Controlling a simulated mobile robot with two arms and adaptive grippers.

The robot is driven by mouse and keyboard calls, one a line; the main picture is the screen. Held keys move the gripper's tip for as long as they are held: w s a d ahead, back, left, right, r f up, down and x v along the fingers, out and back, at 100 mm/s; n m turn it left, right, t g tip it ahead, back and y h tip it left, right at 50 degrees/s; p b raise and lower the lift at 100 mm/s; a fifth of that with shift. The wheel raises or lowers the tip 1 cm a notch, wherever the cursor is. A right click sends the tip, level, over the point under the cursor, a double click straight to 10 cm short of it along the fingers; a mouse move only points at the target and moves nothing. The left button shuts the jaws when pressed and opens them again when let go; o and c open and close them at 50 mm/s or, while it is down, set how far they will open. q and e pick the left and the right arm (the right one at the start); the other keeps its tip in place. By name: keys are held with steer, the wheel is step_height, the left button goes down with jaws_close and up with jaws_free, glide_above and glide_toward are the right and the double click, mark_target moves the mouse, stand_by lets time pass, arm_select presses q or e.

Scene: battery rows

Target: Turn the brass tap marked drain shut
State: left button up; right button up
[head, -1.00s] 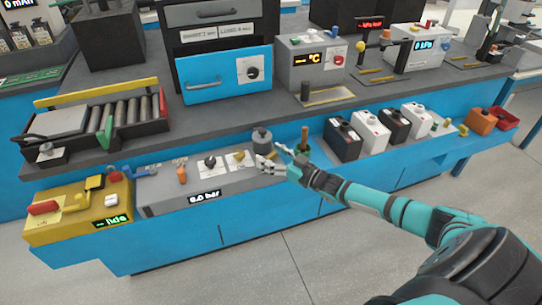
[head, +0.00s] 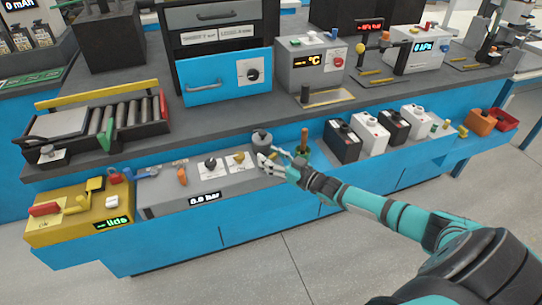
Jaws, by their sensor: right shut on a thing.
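A grey control panel (head: 160,201) with a small bar display lies on the blue front shelf. It carries a black knob (head: 211,163) and a small brass tap (head: 239,157) on white plates; their markings are too small to read. My right gripper (head: 263,162) is at the panel's right end, just right of that tap, below a grey cylinder (head: 261,137). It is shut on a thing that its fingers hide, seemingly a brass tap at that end. My left gripper is not in view.
A yellow box (head: 95,222) with levers is at the left end of the shelf. The floor in front is clear.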

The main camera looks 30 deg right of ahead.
steer(key=m+h+p, duration=0.2)
steer(key=h+p, duration=0.1)
steer(key=m+h+p, duration=0.2)
steer(key=p, duration=0.1)
steer(key=shift+a+r+t+h+p, duration=0.15)
steer(key=shift+t+h+p, duration=0.15)
steer(key=shift+t+h, duration=0.1)
steer(key=shift+m+h+p, duration=0.95)
steer(key=shift+m+h, duration=0.05)
steer(key=shift+h, duration=0.7)
steer(key=shift+f+g, duration=0.2)
steer(key=shift+g, duration=0.1)
steer(key=o, duration=1.2)
steer(key=shift+s, duration=0.3)
steer(key=v, duration=1.1)
steer(key=shift+s+a, duration=0.1)
steer(key=shift+s, duration=0.1)
